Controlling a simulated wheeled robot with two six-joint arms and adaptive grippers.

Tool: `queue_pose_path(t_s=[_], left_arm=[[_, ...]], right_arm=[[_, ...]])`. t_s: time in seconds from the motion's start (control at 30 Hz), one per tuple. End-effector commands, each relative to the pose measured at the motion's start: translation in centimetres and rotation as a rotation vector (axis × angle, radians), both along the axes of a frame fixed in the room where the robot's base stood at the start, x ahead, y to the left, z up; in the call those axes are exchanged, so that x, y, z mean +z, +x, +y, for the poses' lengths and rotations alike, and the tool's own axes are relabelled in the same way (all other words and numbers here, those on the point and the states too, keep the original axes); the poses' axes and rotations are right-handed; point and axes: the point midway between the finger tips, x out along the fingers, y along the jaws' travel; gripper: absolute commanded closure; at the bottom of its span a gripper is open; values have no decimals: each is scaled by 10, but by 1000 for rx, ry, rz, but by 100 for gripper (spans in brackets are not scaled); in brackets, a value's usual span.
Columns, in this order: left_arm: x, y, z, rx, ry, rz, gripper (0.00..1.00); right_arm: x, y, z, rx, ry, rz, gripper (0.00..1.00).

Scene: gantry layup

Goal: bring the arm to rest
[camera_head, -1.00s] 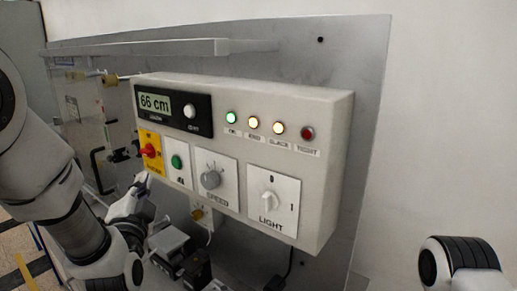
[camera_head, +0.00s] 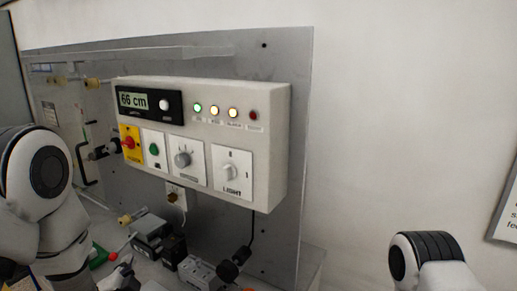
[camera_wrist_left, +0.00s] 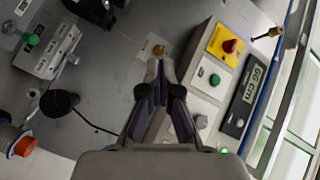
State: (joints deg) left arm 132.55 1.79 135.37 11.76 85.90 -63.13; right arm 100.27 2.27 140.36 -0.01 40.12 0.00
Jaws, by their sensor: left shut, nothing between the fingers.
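My left arm (camera_head: 45,200) comes in at the left of the head view, in front of the panel's left side. My left gripper shows in the wrist view (camera_wrist_left: 158,65), its two fingers together at the tips with nothing between them. In the head view the gripper is mostly out of sight, low at the left. The white control box (camera_head: 262,140) shows a 66 cm display (camera_head: 133,100), a red knob on a yellow plate (camera_head: 130,143), a green button (camera_head: 154,149), a speed knob (camera_head: 183,159) and a light switch (camera_head: 230,172). My right gripper is outside the frames.
The box is fixed to a grey metal panel (camera_head: 290,60). Small devices (camera_head: 150,230) and a black cable plug (camera_head: 235,265) lie below it. The wrist view shows a grey device with a green button (camera_wrist_left: 32,39) at upper left.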

Motion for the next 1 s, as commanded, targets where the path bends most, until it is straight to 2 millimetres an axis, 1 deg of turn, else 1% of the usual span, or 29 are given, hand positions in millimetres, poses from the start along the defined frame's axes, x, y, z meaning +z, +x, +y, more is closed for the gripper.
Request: queue_pose_path(t_s=[0.03,0.07,0.1,0.17,0.2,0.27,0.3,0.37,0.4,0.47,0.5,0.53,0.6,0.67,0.7,0.77,1.0], left_arm=[[-30,-8,-1,-5,-8,65,100],[-48,-13,-2,-7,-19,107,100],[-75,-23,-4,-10,-39,169,100],[-119,-42,-6,-10,-83,279,100],[-151,-59,-9,-5,-127,362,100],[-197,-90,-13,13,-204,493,100],[-225,-114,-16,34,-263,582,100],[-263,-153,-21,83,-361,718,100],[-285,-182,-25,126,-430,810,100],[-312,-226,-31,219,-543,945,100],[-323,-255,-36,301,-626,1028,100],[-327,-274,-39,376,-694,1085,100],[-328,-299,-45,544,-822,1157,100],[-328,-312,-47,650,-886,1180,100],[-328,-316,-47,697,-913,1181,100],[-328,-317,-47,732,-935,1173,100],[-328,-316,-47,736,-941,1164,100]], right_arm=[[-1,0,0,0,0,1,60],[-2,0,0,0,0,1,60],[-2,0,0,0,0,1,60],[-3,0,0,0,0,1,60],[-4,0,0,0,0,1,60],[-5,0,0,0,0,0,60],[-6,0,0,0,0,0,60],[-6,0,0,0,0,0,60],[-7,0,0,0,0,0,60],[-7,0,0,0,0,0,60],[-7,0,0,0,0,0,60],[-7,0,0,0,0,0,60],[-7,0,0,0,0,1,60],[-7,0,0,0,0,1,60],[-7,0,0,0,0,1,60],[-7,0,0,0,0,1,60],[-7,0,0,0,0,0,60]])
